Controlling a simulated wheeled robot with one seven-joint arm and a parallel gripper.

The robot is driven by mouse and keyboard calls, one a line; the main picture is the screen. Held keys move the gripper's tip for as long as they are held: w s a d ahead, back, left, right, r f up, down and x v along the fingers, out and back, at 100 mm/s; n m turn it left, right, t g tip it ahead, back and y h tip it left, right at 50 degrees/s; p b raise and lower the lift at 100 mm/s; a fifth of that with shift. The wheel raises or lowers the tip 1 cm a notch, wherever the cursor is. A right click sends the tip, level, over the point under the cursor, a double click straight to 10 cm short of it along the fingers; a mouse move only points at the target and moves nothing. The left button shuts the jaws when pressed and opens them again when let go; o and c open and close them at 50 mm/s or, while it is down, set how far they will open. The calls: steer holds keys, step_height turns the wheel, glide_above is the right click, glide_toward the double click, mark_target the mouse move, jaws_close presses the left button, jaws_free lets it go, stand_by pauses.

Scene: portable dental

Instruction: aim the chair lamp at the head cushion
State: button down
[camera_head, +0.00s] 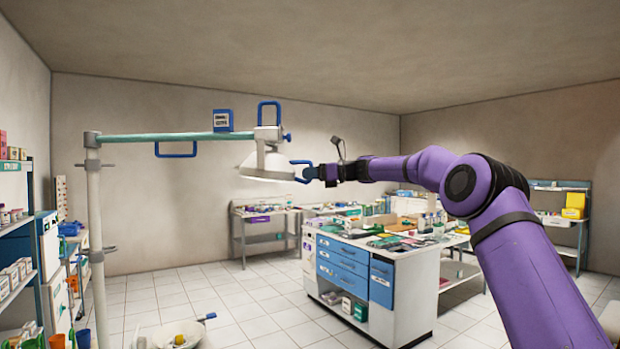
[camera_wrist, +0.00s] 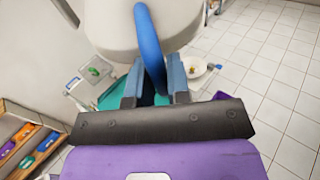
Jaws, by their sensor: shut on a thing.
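The chair lamp (camera_head: 267,164) is a pale dome hanging from a horizontal green arm (camera_head: 170,137) on a white pole. Its bright face points mostly downward. A blue handle (camera_head: 301,163) sticks out from the lamp's right side. My gripper (camera_head: 307,173) is at this handle. In the wrist view my gripper (camera_wrist: 157,92) has its two fingers on either side of the blue handle (camera_wrist: 150,45), shut on it, with the pale lamp housing (camera_wrist: 108,25) just beyond. The head cushion cannot be made out in either view.
A blue-drawer cabinet (camera_head: 355,270) with a cluttered top stands below and right of the lamp. Shelves (camera_head: 18,230) line the left wall. A white basin (camera_head: 165,335) is at the bottom. The tiled floor (camera_head: 235,290) between is mostly clear.

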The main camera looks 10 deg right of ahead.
steer(key=shift+d+r+g+h, duration=0.2)
steer(key=shift+r+g+h, duration=0.2)
steer(key=shift+r+h, duration=0.75)
steer(key=shift+r, duration=0.1)
steer(key=c, duration=1.1)
jaws_free()
steer(key=v, duration=1)
steer(key=shift+s+d, duration=0.15)
steer(key=shift+d, duration=0.25)
